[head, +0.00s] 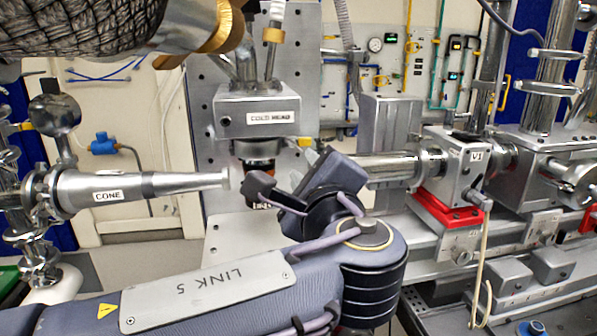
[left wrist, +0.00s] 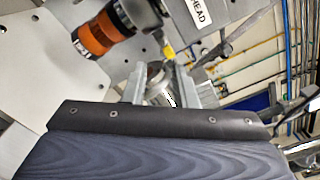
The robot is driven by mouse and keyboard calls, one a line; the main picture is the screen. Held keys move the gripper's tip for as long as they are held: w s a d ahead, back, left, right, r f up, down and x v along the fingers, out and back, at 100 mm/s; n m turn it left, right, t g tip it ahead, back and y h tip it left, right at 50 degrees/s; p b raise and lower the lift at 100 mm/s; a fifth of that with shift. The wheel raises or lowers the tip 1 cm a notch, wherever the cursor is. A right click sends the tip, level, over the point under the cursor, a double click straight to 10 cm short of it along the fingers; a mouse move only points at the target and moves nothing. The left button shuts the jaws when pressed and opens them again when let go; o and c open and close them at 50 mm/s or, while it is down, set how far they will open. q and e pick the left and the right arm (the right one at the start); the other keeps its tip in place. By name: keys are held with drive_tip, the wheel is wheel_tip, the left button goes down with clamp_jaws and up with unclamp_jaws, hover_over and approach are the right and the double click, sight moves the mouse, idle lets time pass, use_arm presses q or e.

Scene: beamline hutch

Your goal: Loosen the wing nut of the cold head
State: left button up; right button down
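The cold head (head: 258,112) is a grey labelled box on an upright plate in the head view. Its labelled side shows at the top of the left wrist view (left wrist: 215,14). An orange and black cylinder (left wrist: 97,38) hangs from its underside. A small yellow part (head: 303,142) sits at its lower right; it also shows in the left wrist view (left wrist: 168,51). I cannot tell whether it is the wing nut. My left gripper (head: 284,170) is below and right of the cold head. Its fingers (left wrist: 163,75) stand apart with nothing visibly gripped. My right gripper is out of view.
A metal cone (head: 140,186) points at the gripper from the left. A braided hose with a brass collar (head: 215,35) crosses the upper left close by. A beam pipe (head: 385,168) and valve V1 (head: 455,165) on a red base stand to the right.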

sight(296, 148)
use_arm(q)
drive_tip(key=w, duration=0.2)
drive_tip(key=w+a, duration=0.1)
drive_tip(key=w, duration=0.2)
drive_tip(key=w+p, duration=0.1)
drive_tip(key=w, duration=0.1)
drive_tip(key=shift+w+a+r, duration=0.1)
drive_tip(key=shift+w+a, duration=0.05)
drive_tip(key=shift+w, duration=0.15)
clamp_jaws()
